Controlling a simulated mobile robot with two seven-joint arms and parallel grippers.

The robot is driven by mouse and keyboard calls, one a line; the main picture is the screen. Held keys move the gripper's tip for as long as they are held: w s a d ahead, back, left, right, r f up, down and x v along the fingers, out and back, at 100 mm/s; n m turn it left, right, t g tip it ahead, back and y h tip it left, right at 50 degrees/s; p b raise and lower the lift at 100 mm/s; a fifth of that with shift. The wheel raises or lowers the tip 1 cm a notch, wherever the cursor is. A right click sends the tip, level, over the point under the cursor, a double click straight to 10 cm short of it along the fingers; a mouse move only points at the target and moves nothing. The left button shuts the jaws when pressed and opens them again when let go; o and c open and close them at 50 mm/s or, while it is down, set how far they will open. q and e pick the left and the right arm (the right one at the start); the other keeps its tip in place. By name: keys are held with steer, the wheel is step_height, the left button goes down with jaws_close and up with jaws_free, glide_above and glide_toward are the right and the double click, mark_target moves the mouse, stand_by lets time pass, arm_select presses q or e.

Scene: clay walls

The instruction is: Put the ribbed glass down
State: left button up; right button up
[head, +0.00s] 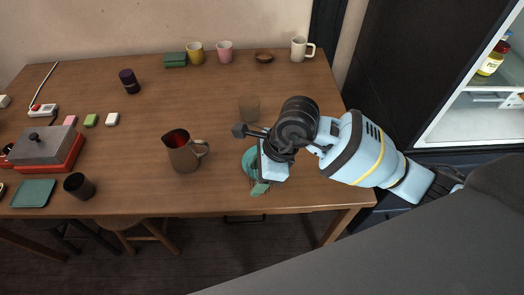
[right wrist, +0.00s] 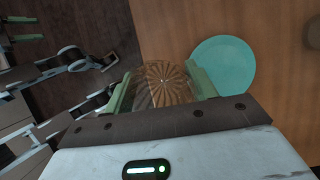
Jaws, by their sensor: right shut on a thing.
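The ribbed glass (right wrist: 163,82) is clear and fluted. In the right wrist view it sits between the two green fingers of my right gripper (right wrist: 160,88), which is shut on it. In the head view my right gripper (head: 261,187) is over the table's front edge, by a teal plate (head: 249,160); the arm hides part of the plate, and I cannot make out the held glass. The plate (right wrist: 224,68) lies right of the glass in the wrist view.
A brown tumbler (head: 249,108) stands behind the plate. A brown jug (head: 183,153) with red contents stands to the left. Mugs, a bowl (head: 264,57) and a green box line the back. The table (head: 225,185) is bare between jug and plate. Stools stand in front.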

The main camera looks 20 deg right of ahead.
steer(key=w+d, duration=0.1)
steer(key=w, duration=0.2)
steer(key=w+d, duration=0.1)
steer(key=w, duration=0.1)
steer(key=w+d, duration=0.1)
steer(key=w, duration=0.2)
steer(key=shift+w+d+f, duration=0.35)
steer(key=shift+f, duration=0.05)
steer(key=shift+w, duration=0.1)
steer(key=shift+w+d, duration=0.2)
steer(key=shift+w, duration=0.1)
steer(key=shift+f, duration=1.8)
steer(key=shift+f, duration=0.2)
steer(key=o, duration=1.1)
steer(key=shift+c, duration=0.2)
steer(key=v, duration=1.2)
steer(key=shift+r+p, duration=0.2)
steer(key=shift+p, duration=0.15)
